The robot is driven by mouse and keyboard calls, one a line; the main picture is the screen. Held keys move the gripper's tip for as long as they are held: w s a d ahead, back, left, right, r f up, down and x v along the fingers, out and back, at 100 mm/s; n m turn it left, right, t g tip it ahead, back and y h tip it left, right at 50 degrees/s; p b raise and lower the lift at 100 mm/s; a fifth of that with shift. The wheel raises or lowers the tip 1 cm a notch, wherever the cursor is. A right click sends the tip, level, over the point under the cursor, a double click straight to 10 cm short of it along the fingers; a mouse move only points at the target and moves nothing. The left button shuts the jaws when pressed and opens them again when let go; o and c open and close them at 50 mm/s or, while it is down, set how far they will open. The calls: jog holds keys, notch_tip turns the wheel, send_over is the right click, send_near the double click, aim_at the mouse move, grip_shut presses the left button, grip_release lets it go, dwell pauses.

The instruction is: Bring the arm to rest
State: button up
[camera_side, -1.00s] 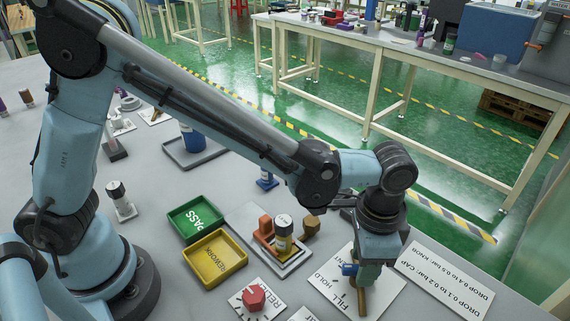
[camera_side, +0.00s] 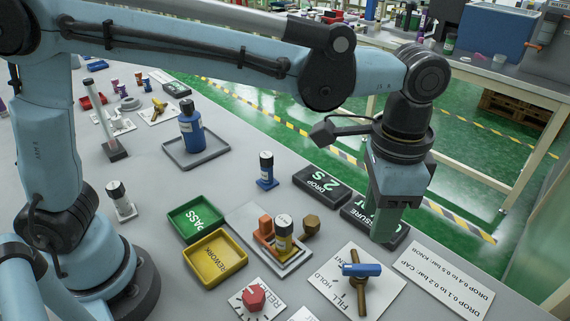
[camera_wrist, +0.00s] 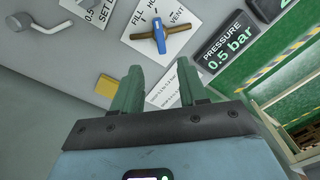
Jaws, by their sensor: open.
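My gripper (camera_side: 386,228) hangs above the bench, pointing down, with empty air below its green fingers. In the wrist view the two fingers of my gripper (camera_wrist: 160,88) stand apart with nothing between them. The blue-handled valve (camera_side: 361,271) on its FILL/HOLD/VENT plate (camera_side: 335,285) is below and apart from my gripper. The valve also shows in the wrist view (camera_wrist: 160,38), ahead of the fingertips.
The pressure display (camera_wrist: 229,44) reads 0.5 bar; in the side view my gripper partly covers it. A DROP display (camera_side: 321,184) reads 2 s. A green PASS tray (camera_side: 182,232), yellow REWORK tray (camera_side: 201,270), red knob (camera_side: 254,297) and blue bottle (camera_side: 190,130) stand on the bench.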

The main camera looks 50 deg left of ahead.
jog(key=s+a+f+n+t, duration=0.1)
jog(key=s+a+n+t, duration=0.1)
jog(key=a, duration=1.1)
jog(key=s+a+n+t, duration=0.2)
jog(key=a+n+t, duration=0.3)
jog(key=a, duration=0.8)
jog(key=shift+s+a+f+n, duration=0.25)
jog(key=shift+s+f+n, duration=0.1)
jog(key=shift+n, duration=0.65)
